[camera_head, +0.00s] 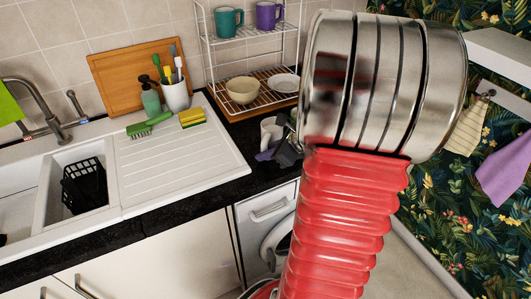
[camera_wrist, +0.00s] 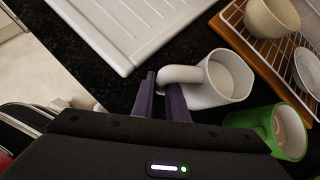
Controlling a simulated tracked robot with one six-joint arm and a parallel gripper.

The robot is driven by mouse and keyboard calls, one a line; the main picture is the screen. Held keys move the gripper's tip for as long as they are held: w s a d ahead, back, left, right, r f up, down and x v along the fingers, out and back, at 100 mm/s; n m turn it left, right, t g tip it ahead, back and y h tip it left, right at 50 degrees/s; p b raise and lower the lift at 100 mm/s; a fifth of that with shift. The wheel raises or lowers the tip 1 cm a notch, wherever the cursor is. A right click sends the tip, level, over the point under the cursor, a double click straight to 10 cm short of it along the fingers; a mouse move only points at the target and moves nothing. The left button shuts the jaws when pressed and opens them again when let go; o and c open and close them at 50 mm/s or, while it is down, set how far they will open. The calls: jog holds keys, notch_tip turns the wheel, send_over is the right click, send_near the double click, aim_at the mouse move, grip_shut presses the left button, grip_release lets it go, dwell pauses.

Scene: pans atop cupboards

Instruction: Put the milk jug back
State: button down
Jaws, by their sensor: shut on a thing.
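The milk jug is white with a handle on one side. In the wrist view the milk jug (camera_wrist: 232,82) is over the dark counter, its handle pointing left toward my gripper (camera_wrist: 162,98). The purple fingers are shut on the handle. In the head view the milk jug (camera_head: 268,132) is at the counter's front, left of the arm, with my gripper (camera_head: 279,152) just in front of it. I cannot tell whether the jug's base touches the counter.
A green mug (camera_wrist: 287,132) stands close to the jug's right in the wrist view. Behind is a wire rack (camera_head: 228,110) with a bowl (camera_head: 243,90) and a plate (camera_head: 284,83). The white drainboard (camera_head: 185,160) lies to the left, with a brush (camera_head: 150,125) and sponge (camera_head: 191,117).

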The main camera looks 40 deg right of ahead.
jog(key=c, duration=1.7)
grip_release()
jog(key=shift+c, duration=0.2)
jog(key=v, duration=1.2)
jog(key=shift+w+a, duration=0.1)
